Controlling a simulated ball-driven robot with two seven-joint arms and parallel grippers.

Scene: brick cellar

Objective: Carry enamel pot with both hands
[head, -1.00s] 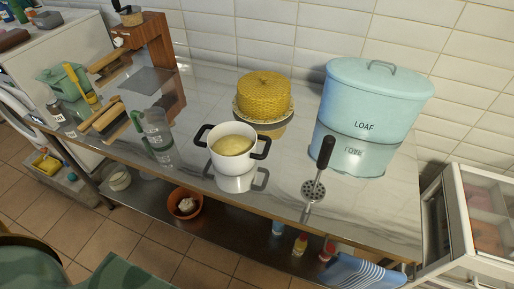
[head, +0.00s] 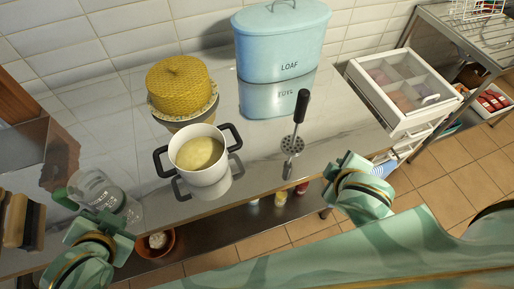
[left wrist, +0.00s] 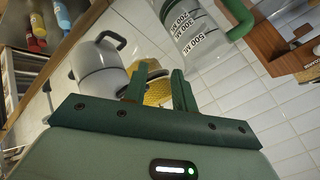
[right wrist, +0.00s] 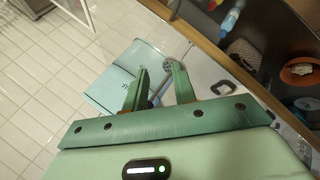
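The white enamel pot (head: 199,158) with black rim and two black side handles stands upright on the marble counter in the head view, holding something pale yellow. It also shows in the left wrist view (left wrist: 95,68). My right gripper (head: 342,165) is right of the pot by the front edge, fingers apart and empty (right wrist: 157,70). Neither touches the pot.
A clear measuring jug (head: 103,196) stands near my left gripper. A yellow woven cover (head: 180,86) and blue loaf bin (head: 282,42) stand behind. A drawer unit (head: 402,92) is at right.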

